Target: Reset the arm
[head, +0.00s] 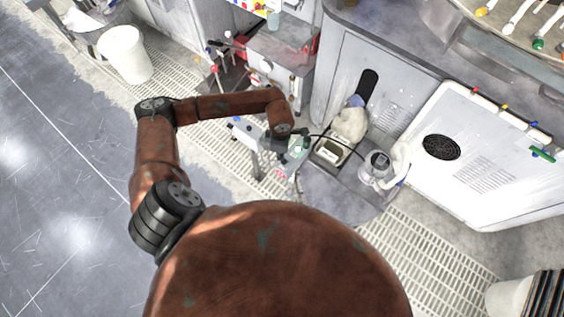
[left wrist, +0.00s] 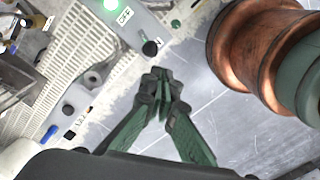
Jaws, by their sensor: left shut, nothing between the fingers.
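My left arm comes in from the left in the head view and bends over toward the control box. My left gripper (head: 296,150) is small there, beside a post with switches. In the left wrist view the green fingers of the left gripper (left wrist: 163,82) are shut together with nothing between them. A grey control box (left wrist: 132,22) with a lit green light (left wrist: 115,4), a dark knob and an OFF label lies just beyond the fingertips. I cannot tell whether the fingertips touch it. My right gripper is not in view.
A white bucket (head: 125,55) stands at the upper left. A white machine cabinet (head: 480,160) is on the right, with a pale floor grating (head: 435,255) below it. A dark worktop with a small metal pot (head: 377,165) is near the gripper. Open grey floor lies at left.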

